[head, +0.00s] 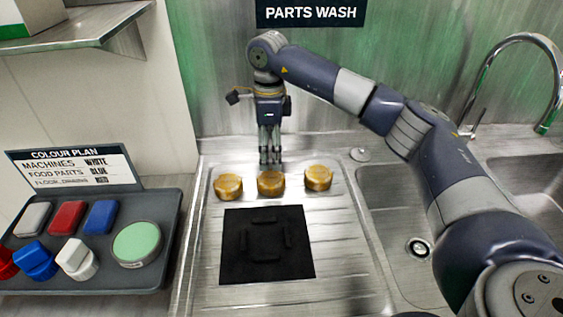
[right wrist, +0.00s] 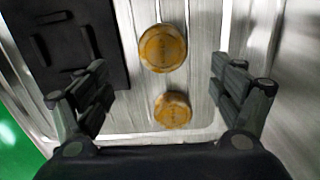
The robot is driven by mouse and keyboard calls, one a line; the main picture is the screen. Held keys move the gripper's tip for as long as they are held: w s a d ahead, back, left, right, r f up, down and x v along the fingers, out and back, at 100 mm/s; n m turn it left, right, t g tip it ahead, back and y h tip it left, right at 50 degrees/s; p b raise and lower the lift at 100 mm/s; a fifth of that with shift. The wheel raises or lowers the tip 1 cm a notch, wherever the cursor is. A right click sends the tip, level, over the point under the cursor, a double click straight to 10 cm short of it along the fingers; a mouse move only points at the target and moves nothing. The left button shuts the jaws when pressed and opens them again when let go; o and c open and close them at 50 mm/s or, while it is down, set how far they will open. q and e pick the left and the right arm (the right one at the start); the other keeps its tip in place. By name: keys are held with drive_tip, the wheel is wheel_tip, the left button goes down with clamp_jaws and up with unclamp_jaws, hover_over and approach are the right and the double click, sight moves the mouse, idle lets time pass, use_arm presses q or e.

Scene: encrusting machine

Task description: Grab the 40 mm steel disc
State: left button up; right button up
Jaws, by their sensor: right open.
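Three golden-brown round discs stand in a row on the steel drainboard: a left disc (head: 228,186), a middle disc (head: 271,184) and a right disc (head: 319,178). Their sizes look close, and I cannot tell which is 40 mm. My right gripper (head: 271,160) points down at the middle disc, its fingertips just above or behind it. In the right wrist view my right gripper (right wrist: 159,78) is open and empty. One disc (right wrist: 162,48) and a smaller-looking disc (right wrist: 173,110) lie between and beyond its fingers. My left gripper is not in view.
A black mat (head: 235,260) with raised bars lies in front of the discs. A grey tray (head: 150,277) with coloured blocks and a green round pad stands at left. A sink (head: 395,225) and a tap (head: 540,45) are at right; a shelf (head: 75,35) hangs upper left.

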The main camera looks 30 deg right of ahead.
drive_tip(key=p, duration=0.1)
hover_over(270, 177)
drive_tip(key=f, duration=0.4)
drive_tip(key=shift+s, duration=0.35)
drive_tip(key=shift+f, duration=0.35)
drive_tip(key=f, duration=0.1)
drive_tip(key=f+p, duration=0.1)
drive_tip(key=f, duration=0.1)
drive_tip(key=f+p, duration=0.1)
drive_tip(key=f, duration=0.1)
drive_tip(key=shift+w, duration=0.25)
drive_tip(key=shift+f, duration=0.3)
drive_tip(key=shift+c, duration=0.8)
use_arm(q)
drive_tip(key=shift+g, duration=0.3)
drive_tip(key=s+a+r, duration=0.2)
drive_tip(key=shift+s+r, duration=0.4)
use_arm(e)
drive_tip(key=shift+r, duration=0.1)
drive_tip(key=c, duration=1.3)
